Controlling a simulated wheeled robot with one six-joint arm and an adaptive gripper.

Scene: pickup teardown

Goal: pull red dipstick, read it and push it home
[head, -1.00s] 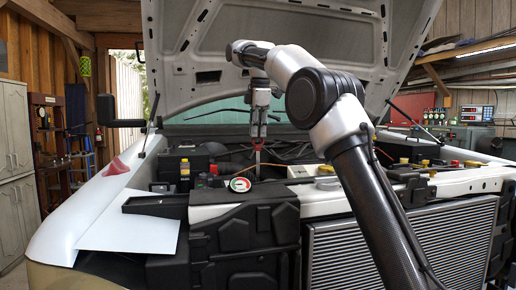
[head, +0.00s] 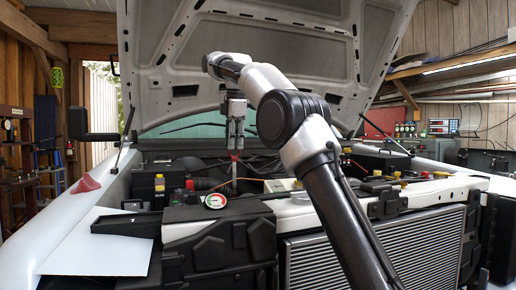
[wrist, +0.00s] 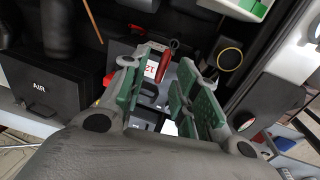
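The red dipstick (wrist: 164,66) shows in the wrist view as a slim red handle with a dark ring at its top end. It lies between the far ends of my gripper's (wrist: 168,58) two green-padded fingers, with a visible gap to the right pad. I cannot tell whether it touches the left pad. In the head view my gripper (head: 235,152) points down over the engine bay. A spot of red shows at its fingertips, with a thin upright line below it. The dipstick's lower end is hidden.
A round white gauge (head: 215,201) with red and green marks sits on the black housing at the front. The radiator (head: 375,245) is to its right. The raised hood (head: 260,60) hangs above my arm.

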